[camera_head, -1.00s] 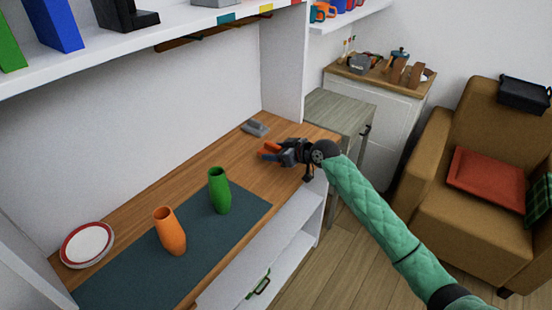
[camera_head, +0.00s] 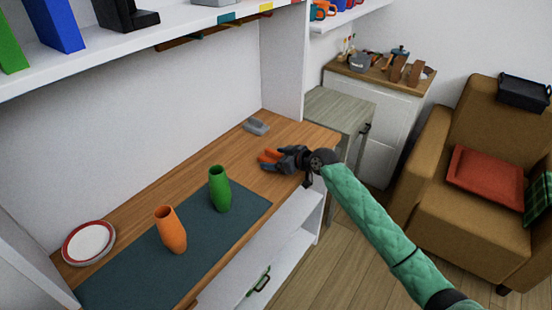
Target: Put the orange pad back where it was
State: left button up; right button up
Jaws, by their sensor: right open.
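My right gripper (camera_head: 269,158) is open, low over the right end of the wooden desk top (camera_head: 235,150). Orange shows at its fingertips; I cannot tell whether any of that orange is a separate pad. An orange-red square pad or cushion (camera_head: 486,168) lies on the seat of the brown armchair (camera_head: 455,215) at the right, well apart from the gripper. No other flat orange pad stands out. My left gripper is not in view.
An orange vase (camera_head: 171,232) and a green vase (camera_head: 219,190) stand upright on a dark mat (camera_head: 125,270). Red-rimmed plates (camera_head: 88,242) lie at the left. A small grey object (camera_head: 256,127) lies at the back. A shelf (camera_head: 130,50) overhangs the desk.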

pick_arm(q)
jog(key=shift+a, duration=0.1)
pick_arm(e)
jog(key=shift+r, duration=0.1)
jog(key=b+v, duration=0.2)
jog(key=v, duration=0.9)
jog(key=shift+s+d, duration=0.1)
jog(key=shift+s, duration=0.05)
jog(key=shift+s+d, duration=0.1)
jog(key=shift+d, duration=0.05)
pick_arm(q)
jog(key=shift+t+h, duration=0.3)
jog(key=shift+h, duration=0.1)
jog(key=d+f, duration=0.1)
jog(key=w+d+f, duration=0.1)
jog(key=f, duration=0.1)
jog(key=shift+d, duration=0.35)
pick_arm(e)
jog(key=shift+s+d+r, duration=0.1)
jog(key=shift+r, duration=0.05)
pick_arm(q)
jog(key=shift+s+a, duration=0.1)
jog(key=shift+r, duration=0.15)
